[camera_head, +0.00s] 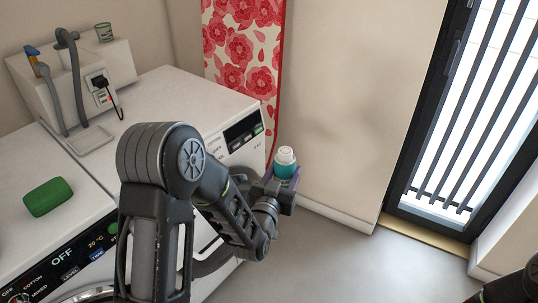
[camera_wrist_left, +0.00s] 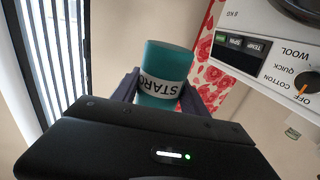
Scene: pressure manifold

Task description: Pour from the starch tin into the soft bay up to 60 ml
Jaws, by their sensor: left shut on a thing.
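The starch tin (camera_head: 285,166) is teal with a white top and stands about upright in my left gripper (camera_head: 282,187). It is held in the air off the front right corner of the white machines, before the wall. The left wrist view shows the tin (camera_wrist_left: 165,68) between both fingers (camera_wrist_left: 158,92), with part of its "STARCH" label readable upside down. The picture there is turned over, and the tin's white top is hidden. I cannot make out the soft bay in either view. My right gripper is out of view; only a dark part of that arm shows at the lower right edge.
A green block (camera_head: 48,196) lies on the nearer washing machine (camera_head: 85,214). A floral curtain (camera_head: 240,50) hangs behind the tin. The floor (camera_head: 340,262) is clear.

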